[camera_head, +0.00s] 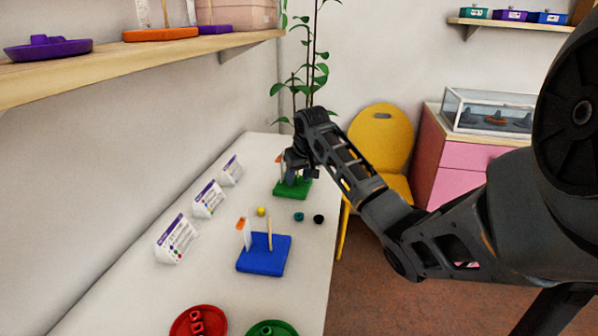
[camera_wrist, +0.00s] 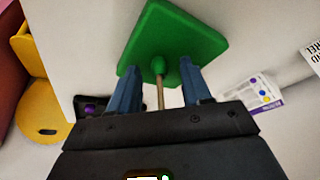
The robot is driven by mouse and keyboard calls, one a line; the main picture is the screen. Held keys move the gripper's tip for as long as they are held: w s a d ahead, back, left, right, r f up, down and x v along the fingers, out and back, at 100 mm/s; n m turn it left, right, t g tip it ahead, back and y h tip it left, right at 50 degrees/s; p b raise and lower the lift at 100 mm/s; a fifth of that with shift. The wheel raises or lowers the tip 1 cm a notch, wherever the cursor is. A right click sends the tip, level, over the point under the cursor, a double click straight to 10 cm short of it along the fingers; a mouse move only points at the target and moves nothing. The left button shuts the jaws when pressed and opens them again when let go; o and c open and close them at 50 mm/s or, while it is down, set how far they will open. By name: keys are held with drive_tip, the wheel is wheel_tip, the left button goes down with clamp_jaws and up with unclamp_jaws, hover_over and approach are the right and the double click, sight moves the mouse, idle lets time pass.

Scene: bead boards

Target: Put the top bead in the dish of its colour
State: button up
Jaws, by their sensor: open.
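My gripper (camera_head: 300,166) is over the green board (camera_head: 293,188) at the far end of the table. In the wrist view, my gripper (camera_wrist: 160,70) is open, its two blue fingers on either side of the thin peg (camera_wrist: 160,95). A green bead (camera_wrist: 157,65) sits on the peg close to the green board (camera_wrist: 180,30), between the fingertips; I see no contact.
A blue board (camera_head: 263,262) with a peg and an orange-marked card stands mid-table. Loose yellow (camera_head: 261,212), teal (camera_head: 299,217) and dark (camera_head: 319,219) beads lie beyond it. Several white cards (camera_head: 176,240) line the wall side. A yellow chair (camera_head: 383,140) stands past the table.

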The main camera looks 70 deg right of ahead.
sight(299, 178)
clamp_jaws()
idle(0.4)
drive_tip(key=shift+r, duration=0.15)
drive_tip(key=shift+r+p, duration=3.75)
drive_tip(key=shift+r, duration=1.9)
